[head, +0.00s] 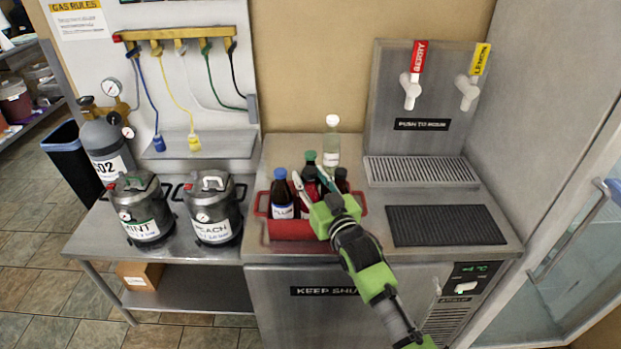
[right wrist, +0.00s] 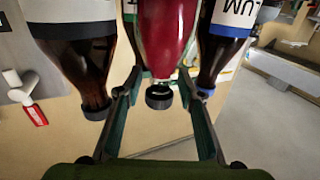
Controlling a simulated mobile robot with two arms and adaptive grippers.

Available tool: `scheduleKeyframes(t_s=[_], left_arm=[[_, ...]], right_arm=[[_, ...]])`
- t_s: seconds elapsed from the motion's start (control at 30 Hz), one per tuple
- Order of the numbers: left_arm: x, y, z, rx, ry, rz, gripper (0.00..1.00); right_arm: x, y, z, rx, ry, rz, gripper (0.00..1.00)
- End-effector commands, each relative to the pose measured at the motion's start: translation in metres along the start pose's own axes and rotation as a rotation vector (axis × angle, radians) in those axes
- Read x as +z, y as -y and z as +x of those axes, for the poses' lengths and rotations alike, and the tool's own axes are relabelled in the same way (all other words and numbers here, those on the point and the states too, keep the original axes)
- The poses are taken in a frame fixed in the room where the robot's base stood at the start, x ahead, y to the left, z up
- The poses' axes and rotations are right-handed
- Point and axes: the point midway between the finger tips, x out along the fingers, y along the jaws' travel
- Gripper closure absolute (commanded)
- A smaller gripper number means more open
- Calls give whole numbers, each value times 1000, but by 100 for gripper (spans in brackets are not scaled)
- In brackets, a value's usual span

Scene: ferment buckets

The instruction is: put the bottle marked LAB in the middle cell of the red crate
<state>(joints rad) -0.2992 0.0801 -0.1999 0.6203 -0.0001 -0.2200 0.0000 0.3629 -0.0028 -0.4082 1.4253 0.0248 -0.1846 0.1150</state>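The red crate (head: 290,230) stands on the counter with several bottles in it. A dark bottle with a blue cap and a PLUM label (head: 283,211) is at its left. A red bottle with a black cap (right wrist: 165,40) stands between the spread fingers of my right gripper (head: 313,184); contact is not clear. A clear bottle with a white cap (head: 332,142) stands behind the crate; its label is too small to read. I cannot read LAB on any bottle. The crate's middle cell is hidden by bottles and gripper. My left gripper is out of view.
A dark bottle with a black cap (right wrist: 90,65) flanks the fingers closely. Two kegs (head: 214,208) stand left of the crate. A black mat (head: 445,225) and the tap panel (head: 425,100) are to the right. The mat is clear.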

Motion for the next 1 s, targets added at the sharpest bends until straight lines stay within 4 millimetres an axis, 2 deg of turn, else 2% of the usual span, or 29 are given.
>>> scheduleKeyframes(t_s=[0.37,0.47,0.8,1.0], left_arm=[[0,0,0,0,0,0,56],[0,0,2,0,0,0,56],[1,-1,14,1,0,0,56],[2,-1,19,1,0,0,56]], right_arm=[[-1,0,-5,0,0,0,66],[0,0,-16,0,0,1,66],[1,0,-78,0,1,0,66],[0,-1,-107,1,2,0,66]])
